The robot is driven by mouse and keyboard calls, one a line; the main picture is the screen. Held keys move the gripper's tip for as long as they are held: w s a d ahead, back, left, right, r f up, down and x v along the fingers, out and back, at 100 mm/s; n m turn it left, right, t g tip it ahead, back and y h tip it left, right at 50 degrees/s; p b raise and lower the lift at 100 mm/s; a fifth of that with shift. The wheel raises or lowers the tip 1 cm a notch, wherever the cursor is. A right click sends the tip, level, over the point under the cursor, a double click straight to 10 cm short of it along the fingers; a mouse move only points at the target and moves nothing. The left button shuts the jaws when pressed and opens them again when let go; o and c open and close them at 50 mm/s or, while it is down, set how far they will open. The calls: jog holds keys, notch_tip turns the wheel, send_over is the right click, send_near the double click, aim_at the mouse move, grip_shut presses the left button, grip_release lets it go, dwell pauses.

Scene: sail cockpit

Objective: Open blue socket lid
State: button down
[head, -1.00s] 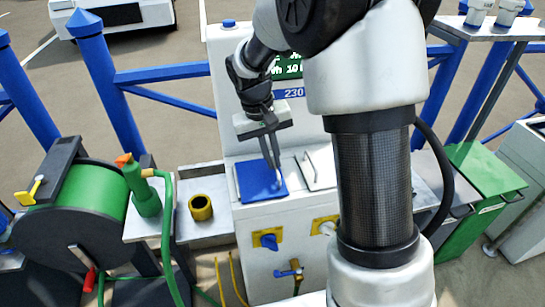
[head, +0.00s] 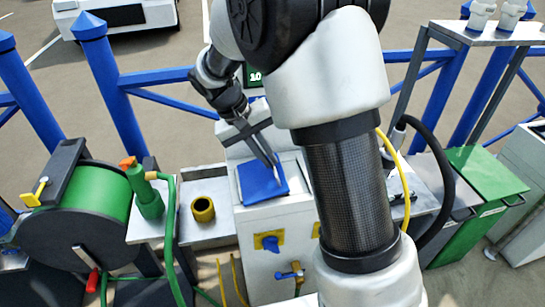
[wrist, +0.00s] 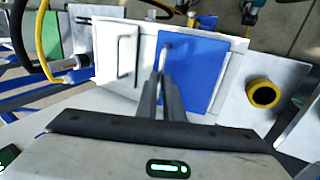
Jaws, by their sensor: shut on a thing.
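The blue socket lid (head: 258,184) is on top of the white pedestal (head: 262,235) and looks flat or nearly flat. It also shows in the wrist view (wrist: 204,65), with a thin handle near its left edge, partly hidden by my fingers. My gripper (head: 274,162) reaches down to the lid from above, tilted. Its fingers (wrist: 163,75) are close together at the handle, shut on it. The socket beneath the lid is hidden.
A white lid with a handle (wrist: 122,60) lies beside the blue one. A yellow ring (head: 203,209) sits on the shelf at left, near a green nozzle (head: 148,198) and hose reel (head: 100,195). A yellow cable (head: 396,165) hangs at right, behind my arm.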

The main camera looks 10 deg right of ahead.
jog(key=a+r+h+p, duration=0.2)
jog(key=a+h, duration=0.5)
jog(key=a, duration=0.2)
jog(key=shift+r+h, duration=0.35)
jog(key=shift+h, duration=0.05)
jog(key=shift+s+a+f, duration=0.1)
jog(key=c, duration=1.9)
grip_release()
notch_tip(320, 180, up, 10)
jog(key=p, duration=0.1)
